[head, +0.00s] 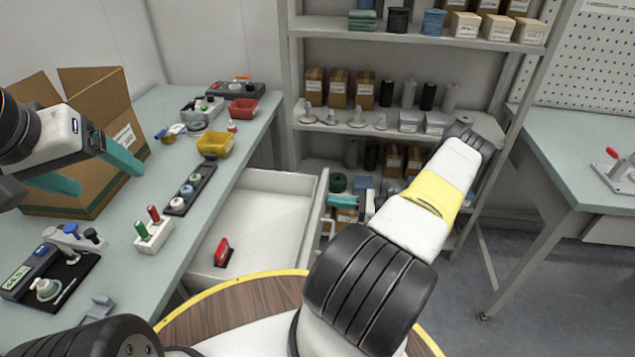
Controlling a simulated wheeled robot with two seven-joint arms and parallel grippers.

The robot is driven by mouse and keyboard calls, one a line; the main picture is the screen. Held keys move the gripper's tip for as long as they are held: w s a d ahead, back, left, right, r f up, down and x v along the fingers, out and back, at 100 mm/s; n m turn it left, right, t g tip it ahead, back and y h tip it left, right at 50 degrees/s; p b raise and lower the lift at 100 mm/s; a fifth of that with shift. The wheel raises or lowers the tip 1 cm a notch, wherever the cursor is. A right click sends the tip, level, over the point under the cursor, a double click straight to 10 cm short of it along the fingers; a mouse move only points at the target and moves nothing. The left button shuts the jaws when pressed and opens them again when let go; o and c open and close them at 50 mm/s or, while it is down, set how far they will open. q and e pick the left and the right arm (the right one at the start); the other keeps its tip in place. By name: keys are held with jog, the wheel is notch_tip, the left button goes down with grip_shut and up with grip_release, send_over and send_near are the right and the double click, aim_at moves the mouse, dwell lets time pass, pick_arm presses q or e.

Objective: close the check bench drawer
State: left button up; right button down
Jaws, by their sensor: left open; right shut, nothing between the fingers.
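The check bench drawer (262,183) is pulled out from the right side of the left bench (150,235). Its inside is pale and holds a red-handled item (222,253). Its front panel (313,218) faces right. My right gripper (334,201) is shut and empty at the outer side of the drawer front, partly hidden behind my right forearm. I cannot tell whether it touches the front. My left gripper (108,180) is open and empty above the left bench, in front of the cardboard box (105,135).
The bench carries a yellow bin (214,145), a red bin (243,109), a black strip with round parts (190,188) and a stand with green and red pegs (153,235). A loaded shelf rack (400,38) stands behind. Another bench (560,150) is at right.

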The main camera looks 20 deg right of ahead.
send_near(250, 202)
jog(key=w+a+r, duration=0.1)
jog(key=a, duration=0.1)
jog(key=w+a+r, duration=0.2)
jog(key=a, duration=0.1)
jog(key=w+a+r, duration=0.2)
jog(key=a, duration=0.1)
jog(key=shift+w+a, duration=0.15)
jog(key=shift+a, duration=0.1)
jog(key=shift+r, duration=0.1)
